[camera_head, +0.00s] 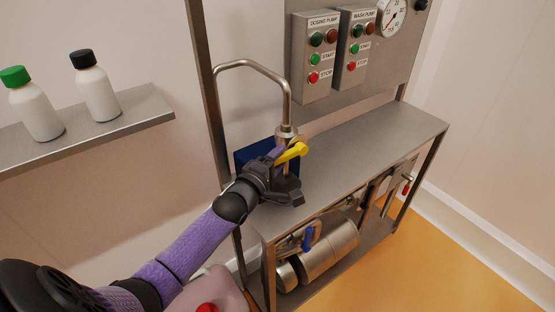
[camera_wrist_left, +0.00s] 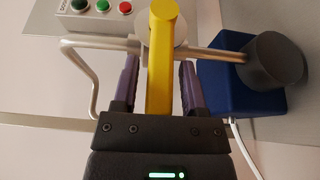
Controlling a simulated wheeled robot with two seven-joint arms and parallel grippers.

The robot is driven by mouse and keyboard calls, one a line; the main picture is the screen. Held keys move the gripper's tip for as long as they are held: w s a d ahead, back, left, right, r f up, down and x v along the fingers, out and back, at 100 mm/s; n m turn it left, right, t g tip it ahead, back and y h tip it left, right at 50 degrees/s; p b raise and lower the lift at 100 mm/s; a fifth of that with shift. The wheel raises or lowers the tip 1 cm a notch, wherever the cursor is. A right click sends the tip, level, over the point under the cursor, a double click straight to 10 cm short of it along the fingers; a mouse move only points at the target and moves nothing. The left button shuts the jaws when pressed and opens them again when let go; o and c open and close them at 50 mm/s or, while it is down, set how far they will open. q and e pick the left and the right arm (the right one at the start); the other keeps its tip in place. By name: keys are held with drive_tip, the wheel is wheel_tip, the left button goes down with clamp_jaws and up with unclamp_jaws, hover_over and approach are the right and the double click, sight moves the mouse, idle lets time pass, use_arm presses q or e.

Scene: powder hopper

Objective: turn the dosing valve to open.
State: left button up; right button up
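The dosing valve sits on a steel pipe (camera_head: 290,105) above the bench and has a yellow lever handle (camera_head: 291,153). In the left wrist view the yellow handle (camera_wrist_left: 161,70) runs lengthwise between the two purple fingers of my left gripper (camera_wrist_left: 160,75). Narrow gaps show on both sides of the handle, so the fingers look open around it, not clamped. In the head view my left gripper (camera_head: 279,160) is at the valve and partly hides it. My right gripper is in neither view.
A blue box (camera_wrist_left: 225,90) with a dark grey cylinder (camera_wrist_left: 275,60) on it stands by the pipe. The steel bench (camera_head: 370,150) is clear to the right. Pump panels (camera_head: 316,80) hang behind. Two bottles stand on a shelf (camera_head: 140,113) at left.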

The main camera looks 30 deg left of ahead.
use_arm(q)
clamp_jaws()
idle(1.2)
